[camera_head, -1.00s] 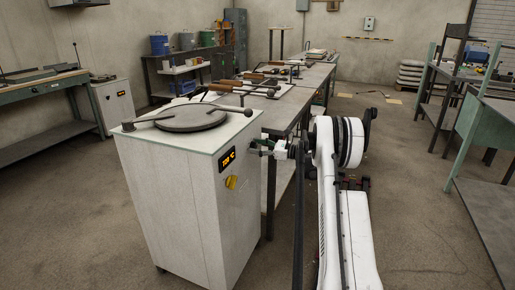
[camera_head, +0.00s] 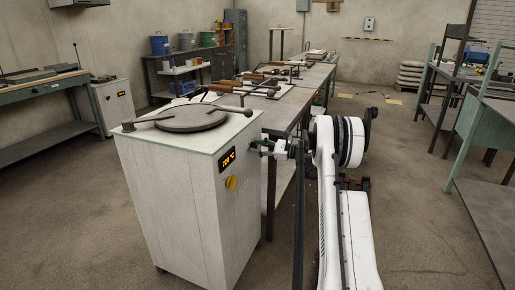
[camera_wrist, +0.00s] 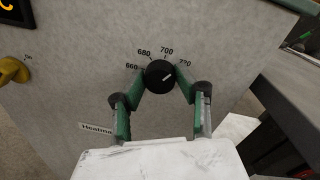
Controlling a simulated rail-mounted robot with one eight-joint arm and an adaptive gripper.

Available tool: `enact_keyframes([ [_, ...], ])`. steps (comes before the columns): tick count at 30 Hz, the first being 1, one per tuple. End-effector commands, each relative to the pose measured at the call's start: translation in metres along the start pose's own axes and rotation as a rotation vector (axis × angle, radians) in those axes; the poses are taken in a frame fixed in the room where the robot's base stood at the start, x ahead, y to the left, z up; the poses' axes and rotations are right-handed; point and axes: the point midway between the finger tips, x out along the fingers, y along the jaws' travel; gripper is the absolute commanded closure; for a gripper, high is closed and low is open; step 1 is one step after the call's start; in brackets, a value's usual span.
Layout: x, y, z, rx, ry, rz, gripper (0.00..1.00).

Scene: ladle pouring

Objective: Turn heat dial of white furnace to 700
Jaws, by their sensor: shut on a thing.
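The white furnace (camera_head: 185,205) stands at the front, left of my arm. Its black heat dial (camera_wrist: 158,75) is on a side wall, with 660, 680, 700 and 720 printed around it. The white mark on the dial points up and right, nearer 720 than 700. My gripper (camera_wrist: 161,83) is shut on the dial, with one green finger on each side. In the head view my gripper (camera_head: 264,148) is at the furnace's right side, where the dial is hidden. The orange display (camera_head: 227,158) shows a number in the 700s; its middle digit is hard to read.
A yellow knob (camera_head: 231,183) sits below the display. A dark round lid (camera_head: 190,118) with a handle lies on the furnace top. A long workbench (camera_head: 290,105) with tools runs behind it. Open floor lies to the right of my arm.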

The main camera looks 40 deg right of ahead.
Motion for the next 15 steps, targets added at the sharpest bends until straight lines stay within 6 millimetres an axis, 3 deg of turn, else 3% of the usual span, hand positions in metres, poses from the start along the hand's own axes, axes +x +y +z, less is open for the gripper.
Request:
enact_keyframes([
  [15, -0.0001, 0.0007, -0.0001, -0.413, 0.027, 0.005, 0.96],
])
